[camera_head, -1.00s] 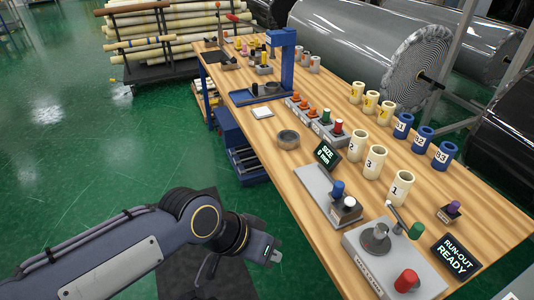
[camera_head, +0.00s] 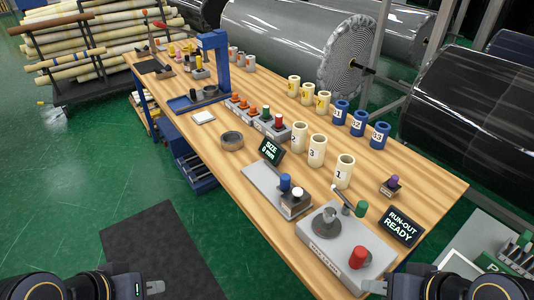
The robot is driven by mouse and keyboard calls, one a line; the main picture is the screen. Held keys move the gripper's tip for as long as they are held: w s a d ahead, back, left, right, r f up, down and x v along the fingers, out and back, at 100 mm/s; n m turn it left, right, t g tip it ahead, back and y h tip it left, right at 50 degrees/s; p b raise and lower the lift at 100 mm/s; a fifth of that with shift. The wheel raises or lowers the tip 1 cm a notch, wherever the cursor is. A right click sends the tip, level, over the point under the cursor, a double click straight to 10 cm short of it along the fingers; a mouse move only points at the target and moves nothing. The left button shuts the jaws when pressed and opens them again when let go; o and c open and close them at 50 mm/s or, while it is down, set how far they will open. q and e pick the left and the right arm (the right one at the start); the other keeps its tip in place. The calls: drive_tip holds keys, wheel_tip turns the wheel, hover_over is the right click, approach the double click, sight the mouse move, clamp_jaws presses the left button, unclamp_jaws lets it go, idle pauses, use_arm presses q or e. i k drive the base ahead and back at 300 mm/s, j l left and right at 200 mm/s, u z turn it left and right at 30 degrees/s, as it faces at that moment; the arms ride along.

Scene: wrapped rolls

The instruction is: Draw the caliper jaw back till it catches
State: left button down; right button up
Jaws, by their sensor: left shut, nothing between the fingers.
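The caliper (camera_head: 262,186) is a flat grey bar lying on the wooden bench. Its dark sliding block carries a blue knob (camera_head: 285,182) and a white button (camera_head: 298,192) at the near right end. A black display (camera_head: 271,149) at its far end reads "SIZE 0 mm". My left gripper (camera_head: 150,287) is low at the bottom left, over the floor, shut and empty, well away from the caliper. My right gripper (camera_head: 378,286) shows only in part at the bottom edge, near the bench's front corner. Its fingers are not clear.
A run-out gauge (camera_head: 322,250) with red and green knobs stands nearer than the caliper, beside a "RUN-OUT READY" display (camera_head: 401,227). Numbered cream cores (camera_head: 344,172) and blue cores (camera_head: 379,136) stand behind. A tape ring (camera_head: 231,141) lies left.

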sight(284, 188)
drive_tip(key=j, duration=0.3)
drive_tip(key=i+j, duration=0.15)
drive_tip(key=j, duration=0.2)
drive_tip(key=i+j+z, duration=0.15)
drive_tip(key=i+j, duration=0.35)
